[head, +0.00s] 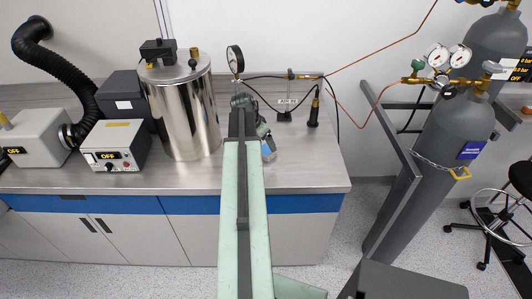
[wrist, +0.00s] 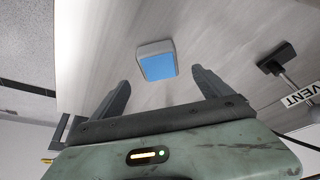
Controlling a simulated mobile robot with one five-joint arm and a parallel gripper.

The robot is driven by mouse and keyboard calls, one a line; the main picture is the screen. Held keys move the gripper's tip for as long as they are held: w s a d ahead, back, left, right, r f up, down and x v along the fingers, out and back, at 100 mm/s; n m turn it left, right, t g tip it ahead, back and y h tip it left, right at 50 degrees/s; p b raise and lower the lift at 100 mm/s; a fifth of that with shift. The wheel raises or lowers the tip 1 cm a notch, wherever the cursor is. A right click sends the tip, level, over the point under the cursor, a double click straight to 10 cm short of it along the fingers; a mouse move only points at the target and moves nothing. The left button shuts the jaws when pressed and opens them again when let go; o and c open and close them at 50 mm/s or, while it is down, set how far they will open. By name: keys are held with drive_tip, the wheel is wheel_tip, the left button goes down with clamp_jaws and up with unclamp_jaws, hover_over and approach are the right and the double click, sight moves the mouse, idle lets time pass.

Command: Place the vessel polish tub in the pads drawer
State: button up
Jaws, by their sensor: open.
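A small pale tub with a blue face (wrist: 157,66), which looks like the vessel polish tub, is on the grey counter. It also shows in the head view (head: 268,149), just right of my arm and partly hidden by it. My gripper (wrist: 163,84) is open and empty. In the wrist view the tub appears beyond the fingertips, between their lines and apart from them. Blue drawer fronts (head: 297,203) run under the counter edge and look shut. I cannot tell which is the pads drawer; my arm covers part of the row.
A steel vessel (head: 182,105) stands on the counter left of my arm, with a control box (head: 115,146) beside it. A vent fitting (head: 286,112) and a pressure gauge (head: 235,59) stand behind. Gas cylinders (head: 455,135) and a grey rail (head: 392,205) are at right.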

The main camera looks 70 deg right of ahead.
sight(266, 149)
drive_tip(key=b+x, duration=0.6)
drive_tip(key=x, duration=0.1)
drive_tip(key=shift+a+f, duration=0.1)
drive_tip(key=shift+f, duration=0.15)
drive_tip(key=shift+r, duration=0.2)
clamp_jaws()
